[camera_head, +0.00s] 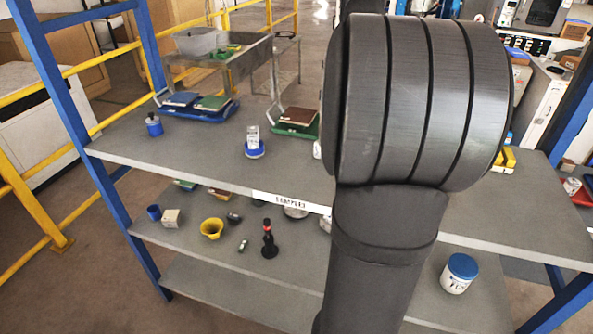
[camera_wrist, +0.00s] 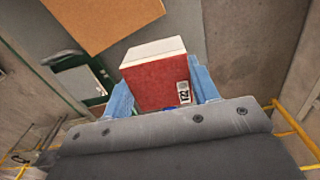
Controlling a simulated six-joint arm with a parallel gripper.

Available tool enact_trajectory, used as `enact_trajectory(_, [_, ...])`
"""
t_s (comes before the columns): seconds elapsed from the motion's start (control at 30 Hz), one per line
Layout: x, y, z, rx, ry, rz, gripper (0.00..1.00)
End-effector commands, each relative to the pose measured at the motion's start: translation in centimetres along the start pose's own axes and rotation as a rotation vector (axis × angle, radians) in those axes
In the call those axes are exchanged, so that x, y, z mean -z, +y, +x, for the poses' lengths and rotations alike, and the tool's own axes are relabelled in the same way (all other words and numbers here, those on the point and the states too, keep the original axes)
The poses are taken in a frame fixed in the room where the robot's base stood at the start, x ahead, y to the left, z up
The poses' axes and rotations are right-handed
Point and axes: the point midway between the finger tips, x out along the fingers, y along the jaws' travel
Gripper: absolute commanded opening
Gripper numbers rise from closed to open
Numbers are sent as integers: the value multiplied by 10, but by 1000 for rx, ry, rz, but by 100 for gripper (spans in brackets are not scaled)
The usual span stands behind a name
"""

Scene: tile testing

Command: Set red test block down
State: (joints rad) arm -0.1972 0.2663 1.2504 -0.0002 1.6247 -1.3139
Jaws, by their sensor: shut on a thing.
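The red test block (camera_wrist: 158,82) has a pale top part and a small printed label on its red face. In the wrist view it sits between the two blue fingers of my gripper (camera_wrist: 165,92), which are shut on it. The block is held over a grey surface with a green-framed tray (camera_wrist: 78,80) to its left. In the head view my large dark arm covers the middle right, and the block and gripper are hidden behind it.
Lower shelves hold a yellow cup (camera_head: 212,228) and a white jar (camera_head: 459,273). Blue posts (camera_head: 75,120) stand at the left.

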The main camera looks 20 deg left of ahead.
Motion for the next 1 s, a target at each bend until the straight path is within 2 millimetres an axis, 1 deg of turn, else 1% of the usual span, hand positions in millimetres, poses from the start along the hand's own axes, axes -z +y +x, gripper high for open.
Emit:
enact_trajectory(0.03, [8, -3, -1, -1, 0, -39, 20])
enact_trajectory(0.07, [12, -5, -1, -1, 0, -59, 20])
enact_trajectory(0.13, [10, -5, 14, 3, -1, -57, 20])
enact_trajectory(0.3, [10, -4, 39, 2, 0, -53, 20])
enact_trajectory(0.4, [10, -4, 47, 0, 0, -52, 20])
enact_trajectory(0.77, [11, -4, 51, -1, 0, -52, 20])
enact_trajectory(0.87, [20, -3, 56, 2, 0, -55, 20])
enact_trajectory(1.0, [48, -2, 73, 3, -1, -56, 20])
